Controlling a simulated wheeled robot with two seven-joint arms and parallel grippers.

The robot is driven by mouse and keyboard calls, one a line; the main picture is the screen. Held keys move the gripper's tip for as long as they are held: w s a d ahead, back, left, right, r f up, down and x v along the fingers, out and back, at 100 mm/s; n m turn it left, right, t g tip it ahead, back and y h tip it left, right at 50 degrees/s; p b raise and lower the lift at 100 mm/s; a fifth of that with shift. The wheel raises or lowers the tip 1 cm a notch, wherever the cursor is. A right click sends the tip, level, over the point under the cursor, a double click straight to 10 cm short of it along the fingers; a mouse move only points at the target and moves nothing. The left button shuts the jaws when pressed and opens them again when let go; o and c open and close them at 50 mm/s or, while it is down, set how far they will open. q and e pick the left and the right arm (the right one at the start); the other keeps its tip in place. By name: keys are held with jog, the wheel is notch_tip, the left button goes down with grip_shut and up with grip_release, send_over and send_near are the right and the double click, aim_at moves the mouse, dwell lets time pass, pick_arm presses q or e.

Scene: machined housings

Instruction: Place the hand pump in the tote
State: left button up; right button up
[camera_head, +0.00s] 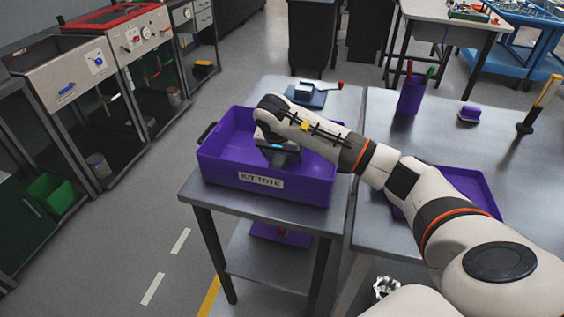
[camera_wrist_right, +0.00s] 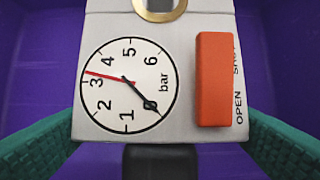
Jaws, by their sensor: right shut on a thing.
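The hand pump, a light grey block with a round bar gauge (camera_wrist_right: 128,85) and an orange lever (camera_wrist_right: 212,80) marked OPEN and SHUT, shows close up in the right wrist view. My right gripper (camera_wrist_right: 162,150) is shut on it, with a teal finger on each side. The purple tote (camera_head: 262,181), labelled KIT TOTE, stands on a grey table in the head view. My right arm reaches over the tote's right wall, and the right gripper (camera_head: 283,156) is inside the tote. Purple surrounds the pump; whether it touches the floor is hidden. My left gripper is not in view.
A blue plate with a small device (camera_head: 307,92) lies behind the tote. On the right table are a purple cup with pens (camera_head: 411,95), a purple tray (camera_head: 462,184), a small purple object (camera_head: 469,114) and a yellow-handled upright tool (camera_head: 540,104).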

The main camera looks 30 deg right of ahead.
notch_tip(320, 180, down, 4)
jog(key=shift+r+p, duration=0.15)
jog(key=shift+p, duration=0.15)
jog(key=o, duration=1.2)
jog(key=shift+a+r, duration=0.15)
jog(key=shift+r, duration=0.25)
jog(key=b+v, duration=0.1)
jog(key=v, duration=1)
jog(key=shift+s, duration=0.1)
